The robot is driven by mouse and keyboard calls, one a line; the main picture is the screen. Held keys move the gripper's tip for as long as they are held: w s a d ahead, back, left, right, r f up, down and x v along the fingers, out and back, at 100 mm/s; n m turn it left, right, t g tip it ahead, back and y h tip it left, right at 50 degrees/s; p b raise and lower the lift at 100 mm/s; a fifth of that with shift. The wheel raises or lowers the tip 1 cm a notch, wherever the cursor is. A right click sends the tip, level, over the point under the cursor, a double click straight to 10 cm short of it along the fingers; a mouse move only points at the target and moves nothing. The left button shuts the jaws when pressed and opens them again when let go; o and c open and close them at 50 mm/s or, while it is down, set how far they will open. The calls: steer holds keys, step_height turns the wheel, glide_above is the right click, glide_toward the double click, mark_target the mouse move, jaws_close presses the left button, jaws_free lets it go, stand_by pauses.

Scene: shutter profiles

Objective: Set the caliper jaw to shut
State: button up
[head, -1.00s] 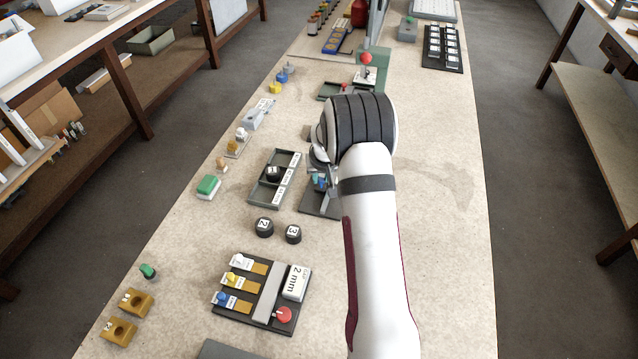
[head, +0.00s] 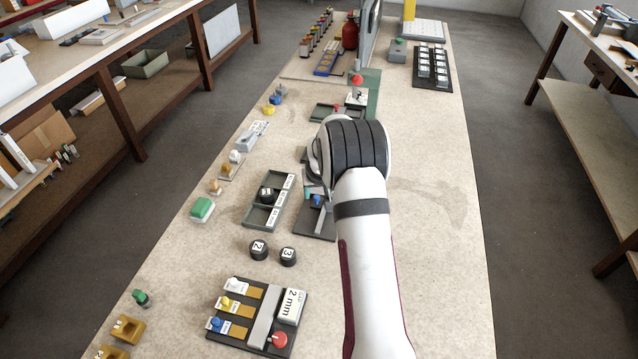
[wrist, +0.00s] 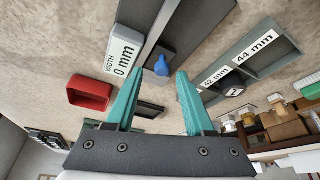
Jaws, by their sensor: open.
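The caliper is a dark plate (head: 311,228) just below and left of my wrist in the head view, mostly hidden by my arm. In the wrist view it shows a grey bar, a white label (wrist: 122,52) reading "WIDTH 0 mm", and a dark sliding jaw block (wrist: 168,53) with a blue knob (wrist: 162,66). The knob also shows in the head view (head: 318,200). My gripper (wrist: 159,75) has two teal fingers, open and empty. The knob appears between and beyond the fingertips; I see no contact.
A grey tray (wrist: 252,62) marked 42 mm and 44 mm lies beside the caliper. Two black numbered pieces (head: 258,249) and a board with coloured knobs (head: 232,335) are nearer. A red tray (wrist: 90,93) shows in the wrist view.

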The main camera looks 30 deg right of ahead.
steer(key=v, duration=1.5)
steer(key=shift+d, duration=0.1)
steer(key=s+a+r+g+y, duration=0.1)
steer(key=s+a, duration=0.7)
steer(key=s, duration=0.3)
steer(key=s+a+r+g+y, duration=0.1)
steer(key=s+a+g, duration=0.1)
steer(key=s+a, duration=0.6)
steer(key=s+a+r+m+g+y, duration=0.1)
steer(key=s+a, duration=0.7)
steer(key=s, duration=0.5)
steer(key=shift+s+y, duration=0.3)
steer(key=shift+w+d+r, duration=0.1)
steer(key=shift+r, duration=0.05)
